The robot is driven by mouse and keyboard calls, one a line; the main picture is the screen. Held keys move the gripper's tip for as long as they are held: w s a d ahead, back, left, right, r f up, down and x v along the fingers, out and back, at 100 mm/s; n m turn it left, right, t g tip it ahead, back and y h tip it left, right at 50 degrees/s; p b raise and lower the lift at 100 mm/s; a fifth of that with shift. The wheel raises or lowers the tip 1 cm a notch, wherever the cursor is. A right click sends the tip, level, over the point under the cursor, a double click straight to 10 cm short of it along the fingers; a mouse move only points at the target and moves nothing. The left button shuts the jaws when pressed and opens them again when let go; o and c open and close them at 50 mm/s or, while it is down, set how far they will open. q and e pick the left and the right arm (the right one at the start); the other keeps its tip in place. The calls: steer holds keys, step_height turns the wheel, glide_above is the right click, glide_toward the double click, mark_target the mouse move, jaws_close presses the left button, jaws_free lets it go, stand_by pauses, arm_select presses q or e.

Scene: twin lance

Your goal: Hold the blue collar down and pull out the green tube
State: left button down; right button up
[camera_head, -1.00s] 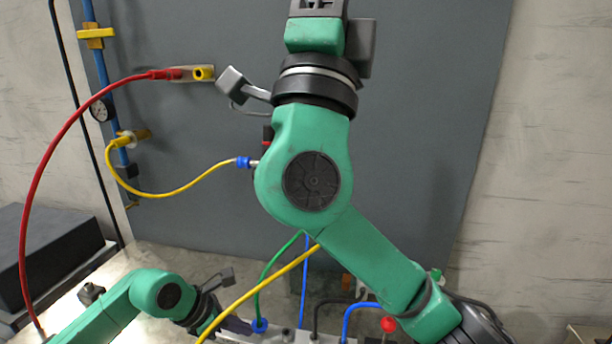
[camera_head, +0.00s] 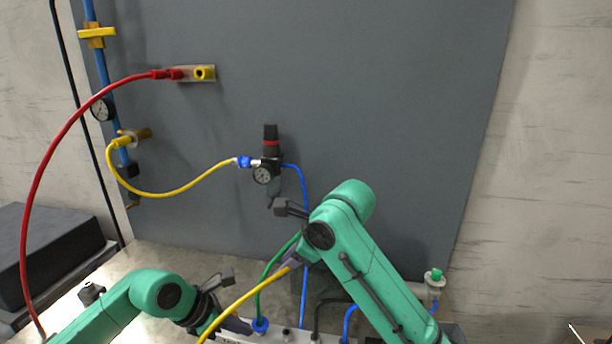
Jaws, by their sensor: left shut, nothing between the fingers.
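The blue collar (camera_head: 261,326) sits on the pale manifold block at the bottom centre. The green tube (camera_head: 265,281) rises from the collar and curves up to the right, passing behind my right gripper. My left gripper (camera_head: 246,327) is shut and empty, with its dark fingertips close against the left side of the collar. I cannot tell whether they press on it. My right gripper (camera_head: 287,263) is above and right of the collar, overlapping the green tube in the picture. Its finger gap and any contact with the tube are unclear.
Blue and black (camera_head: 317,318) tubes rise from the manifold (camera_head: 298,337). A regulator with a gauge (camera_head: 262,175) hangs on the grey panel behind. A red hose (camera_head: 35,180) arcs at the left.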

mark_target(259, 304)
steer(key=s+a+f+g, duration=0.1)
steer(key=a+f, duration=0.1)
steer(key=f, duration=0.1)
steer(key=a+f, duration=0.2)
steer(key=f, duration=0.1)
steer(key=s+a+f+g, duration=0.1)
steer(key=a+f, duration=0.1)
steer(key=f, duration=0.1)
steer(key=shift+s+a+f+n+g, duration=0.1)
steer(key=shift+s+f+n+g, duration=0.15)
steer(key=shift+s+n+g, duration=0.1)
